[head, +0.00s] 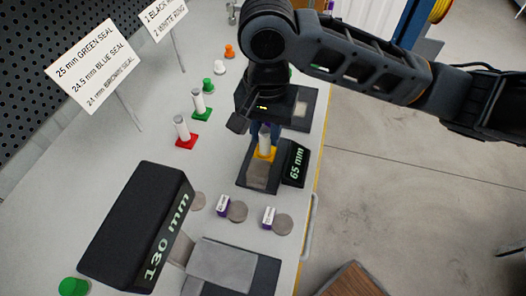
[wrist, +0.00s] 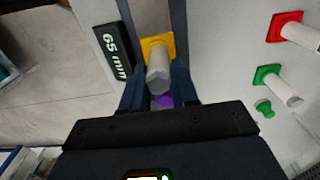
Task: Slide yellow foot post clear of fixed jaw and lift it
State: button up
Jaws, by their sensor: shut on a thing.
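The yellow foot post is a white post on a square yellow foot (head: 265,154). It stands at the dark fixture with a grey pad (head: 257,177), beside the black block marked 65 mm (head: 296,164). My gripper (head: 266,130) comes down from above and is shut on the white post. In the wrist view my gripper (wrist: 158,70) has a blue finger on each side of the post, with the yellow foot (wrist: 157,42) beyond the tips. The 65 mm block (wrist: 112,52) is left of the foot there, with a small gap. Whether the foot touches the fixture is unclear.
Red-foot (head: 186,140) and green-foot (head: 201,113) posts stand to the left. A large black 130 mm block (head: 139,222) is at the front left. Small purple-and-white boxes (head: 268,217) and grey discs lie in front. The bench's yellow edge (head: 314,195) is close on the right.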

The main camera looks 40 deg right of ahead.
jog(key=shift+r+p, duration=2.4)
jog(key=shift+r, duration=0.15)
jog(key=shift+f, duration=0.1)
